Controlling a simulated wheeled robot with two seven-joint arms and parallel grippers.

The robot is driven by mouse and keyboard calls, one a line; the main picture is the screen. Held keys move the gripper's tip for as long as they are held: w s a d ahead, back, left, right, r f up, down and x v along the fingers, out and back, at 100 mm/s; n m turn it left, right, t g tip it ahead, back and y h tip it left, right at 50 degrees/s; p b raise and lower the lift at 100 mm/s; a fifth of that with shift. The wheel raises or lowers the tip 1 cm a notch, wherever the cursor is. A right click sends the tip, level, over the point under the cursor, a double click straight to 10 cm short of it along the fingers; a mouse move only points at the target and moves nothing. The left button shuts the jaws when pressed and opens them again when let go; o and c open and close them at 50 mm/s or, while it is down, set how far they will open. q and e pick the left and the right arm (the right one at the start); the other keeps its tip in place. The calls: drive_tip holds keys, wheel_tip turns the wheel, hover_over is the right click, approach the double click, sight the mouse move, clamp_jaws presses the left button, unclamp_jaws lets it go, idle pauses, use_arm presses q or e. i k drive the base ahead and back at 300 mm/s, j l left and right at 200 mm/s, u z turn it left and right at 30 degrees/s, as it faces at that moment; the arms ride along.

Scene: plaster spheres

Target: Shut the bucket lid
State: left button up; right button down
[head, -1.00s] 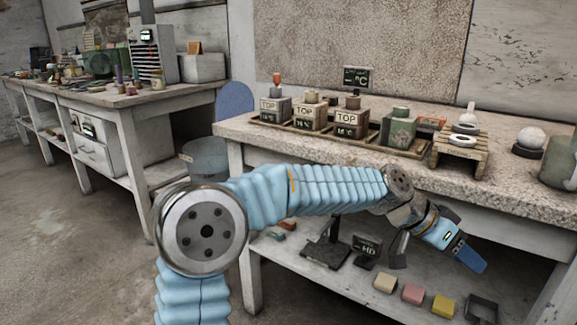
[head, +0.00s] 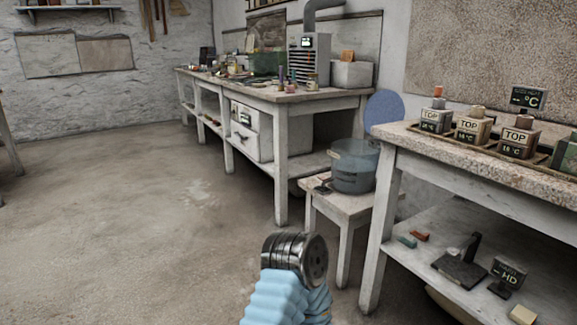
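The bucket (head: 354,181) stands upright on a low white stool. It is dark grey-blue below, with a see-through band around its top. A flat round blue disc (head: 384,107), which looks like the bucket lid, stands upright behind and above the bucket, apart from the near rim. I cannot tell how it is joined to the bucket. Neither of my grippers is in view. Only a metal joint and pale blue sleeve of one of my arms show at the bottom middle, well in front of the stool.
The stool (head: 341,203) stands between the long white bench (head: 300,97) and the stone-topped bench (head: 480,165) on the right. A small dark object (head: 322,187) lies on the stool beside the bucket. The floor (head: 130,230) on the left is clear.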

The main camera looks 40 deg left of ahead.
sight(386, 106)
drive_tip(key=i+j+u, duration=0.45)
drive_tip(key=i+u, duration=0.45)
drive_tip(key=i+j, duration=0.05)
